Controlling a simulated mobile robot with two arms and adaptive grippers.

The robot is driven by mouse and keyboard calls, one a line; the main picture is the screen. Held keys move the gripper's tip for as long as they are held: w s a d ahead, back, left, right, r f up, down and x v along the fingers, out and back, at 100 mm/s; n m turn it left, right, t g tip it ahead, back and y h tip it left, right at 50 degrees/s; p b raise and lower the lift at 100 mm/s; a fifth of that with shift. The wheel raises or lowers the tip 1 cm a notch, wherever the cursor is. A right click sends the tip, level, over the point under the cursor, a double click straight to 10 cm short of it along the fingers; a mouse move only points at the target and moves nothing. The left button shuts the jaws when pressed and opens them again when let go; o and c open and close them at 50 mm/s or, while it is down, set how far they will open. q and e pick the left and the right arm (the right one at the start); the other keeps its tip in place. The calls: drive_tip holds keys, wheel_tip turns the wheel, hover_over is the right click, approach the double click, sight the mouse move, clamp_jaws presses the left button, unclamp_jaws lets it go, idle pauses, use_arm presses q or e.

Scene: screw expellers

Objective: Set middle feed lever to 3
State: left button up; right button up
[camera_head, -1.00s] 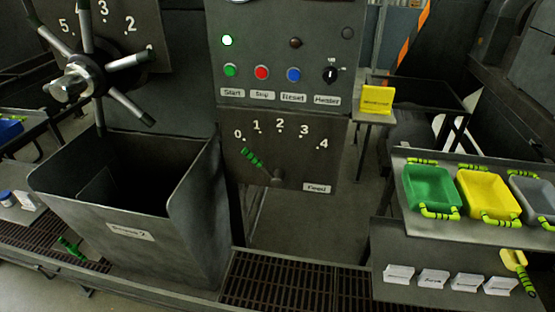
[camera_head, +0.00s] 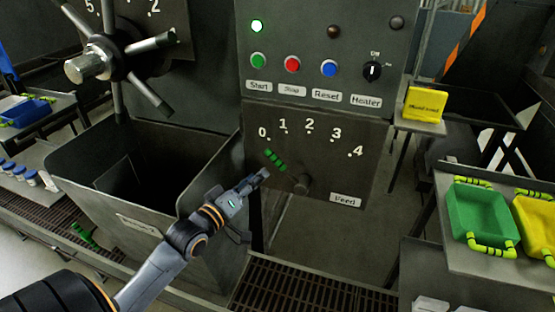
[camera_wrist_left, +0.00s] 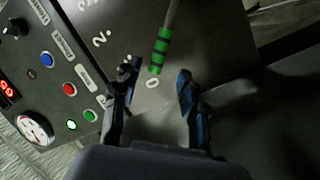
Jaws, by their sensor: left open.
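The feed lever has a green grip with dark bands (camera_head: 275,160) and a pivot knob at its lower right in the head view. It points up-left at the 0 mark on the dial panel (camera_head: 352,180), whose marks run from 0 to 4 above a "Feed" label. My left gripper (camera_head: 262,176) is just below the lever's grip. In the left wrist view the lever's green grip (camera_wrist_left: 160,50) lies ahead of and between the open fingertips (camera_wrist_left: 157,75), with the 0 mark just beyond them. The fingers do not appear to touch the lever. My right gripper is not in view.
Above the dial are Start, Stop (camera_head: 292,64), Reset and Heater controls, with a green lamp lit. An open metal bin (camera_head: 150,225) stands below my left gripper. A spoked handwheel (camera_head: 120,60) is at upper left. Green (camera_head: 480,215) and yellow trays are at right.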

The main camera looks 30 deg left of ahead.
sight(274, 162)
use_arm(q)
drive_tip(key=w, duration=0.5)
drive_tip(key=w+p, duration=0.1)
drive_tip(key=w, duration=0.3)
drive_tip(key=shift+w+d, duration=0.2)
drive_tip(key=shift+w, duration=0.2)
drive_tip(key=shift+c, duration=0.5)
clamp_jaws()
